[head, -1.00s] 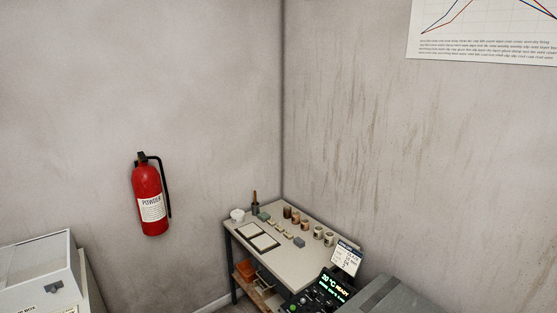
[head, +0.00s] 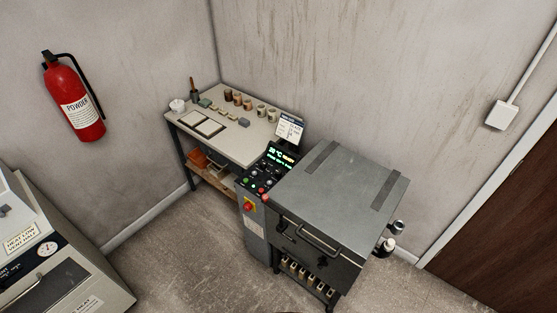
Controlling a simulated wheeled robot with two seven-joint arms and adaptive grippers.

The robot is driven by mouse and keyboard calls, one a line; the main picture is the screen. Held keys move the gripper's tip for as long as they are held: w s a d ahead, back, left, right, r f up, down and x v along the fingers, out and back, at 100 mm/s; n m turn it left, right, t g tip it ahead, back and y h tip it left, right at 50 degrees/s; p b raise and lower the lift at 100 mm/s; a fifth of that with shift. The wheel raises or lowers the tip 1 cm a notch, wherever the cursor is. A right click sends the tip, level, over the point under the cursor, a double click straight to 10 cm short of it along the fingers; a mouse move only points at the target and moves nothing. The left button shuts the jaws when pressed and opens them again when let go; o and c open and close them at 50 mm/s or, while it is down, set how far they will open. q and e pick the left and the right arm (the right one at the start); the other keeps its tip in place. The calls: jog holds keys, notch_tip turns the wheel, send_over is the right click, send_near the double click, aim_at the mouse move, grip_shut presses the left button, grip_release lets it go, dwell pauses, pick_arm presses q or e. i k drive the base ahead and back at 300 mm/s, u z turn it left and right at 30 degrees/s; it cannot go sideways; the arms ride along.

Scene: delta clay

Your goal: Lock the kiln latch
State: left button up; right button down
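The kiln (head: 335,195) is a grey box with a flat lid, standing against the wall right of centre in the head view. Its dark front (head: 315,250) carries a bar handle (head: 319,240). A small dark fitting at the left of the front (head: 286,235) may be the latch; it is too small to tell its position. A control panel (head: 270,172) with a lit green display and a red button adjoins the kiln's left side. Neither of my grippers is in view.
A work table (head: 238,150) with cups and small pieces stands in the corner behind the control panel. A white machine (head: 85,275) with a gauge fills the lower left. A fire extinguisher (head: 75,100) hangs on the left wall. Bare floor (head: 185,260) lies between the machine and kiln.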

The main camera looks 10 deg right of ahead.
aim_at(266, 197)
jog(key=k, duration=0.5)
jog(key=u, duration=1.1)
jog(key=i, duration=0.65)
jog(key=z, duration=1.1)
